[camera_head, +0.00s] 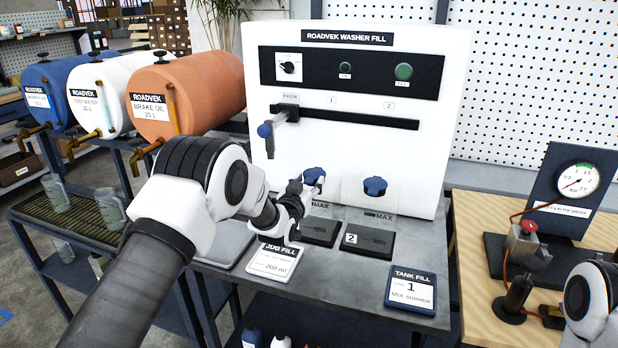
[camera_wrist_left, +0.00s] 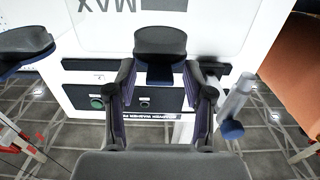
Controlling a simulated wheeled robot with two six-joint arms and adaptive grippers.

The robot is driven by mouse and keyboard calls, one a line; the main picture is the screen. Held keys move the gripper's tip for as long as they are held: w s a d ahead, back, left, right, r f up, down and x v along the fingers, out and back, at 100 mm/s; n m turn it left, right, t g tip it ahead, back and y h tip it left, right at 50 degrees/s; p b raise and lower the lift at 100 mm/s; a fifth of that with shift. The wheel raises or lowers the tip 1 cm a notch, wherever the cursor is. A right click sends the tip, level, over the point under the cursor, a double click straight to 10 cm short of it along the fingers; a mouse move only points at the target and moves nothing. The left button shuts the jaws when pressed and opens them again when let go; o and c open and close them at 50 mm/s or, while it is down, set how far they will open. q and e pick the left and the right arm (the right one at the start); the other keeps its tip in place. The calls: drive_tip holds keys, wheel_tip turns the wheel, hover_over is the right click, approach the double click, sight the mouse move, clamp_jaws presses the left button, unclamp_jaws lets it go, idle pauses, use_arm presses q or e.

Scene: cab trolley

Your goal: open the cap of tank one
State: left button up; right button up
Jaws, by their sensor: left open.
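The blue cap of tank one (camera_head: 314,176) sits on the left clear tank of the white washer-fill station, partly hidden by my left gripper (camera_head: 298,190). In the left wrist view, which is upside down, that cap (camera_wrist_left: 160,44) lies just ahead of my left gripper (camera_wrist_left: 160,82), whose two open fingers stand at either side of its near edge. I cannot tell whether they touch it. The cap looks seated. Tank two's blue cap (camera_head: 375,186) is on the right; it also shows in the wrist view (camera_wrist_left: 26,48). My right gripper is out of view.
A jug-fill card (camera_head: 275,262) and tank-fill card (camera_head: 411,290) lie in front. Three drums stand left; a gauge stand (camera_head: 578,180) is at right.

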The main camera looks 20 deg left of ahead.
use_arm(q)
drive_tip(key=shift+w, duration=0.4)
drive_tip(key=shift+s+r, duration=0.1)
drive_tip(key=shift+s, duration=0.15)
clamp_jaws()
drive_tip(key=shift+s+r, duration=0.1)
drive_tip(key=shift+r, duration=0.05)
drive_tip(key=shift+r, duration=0.25)
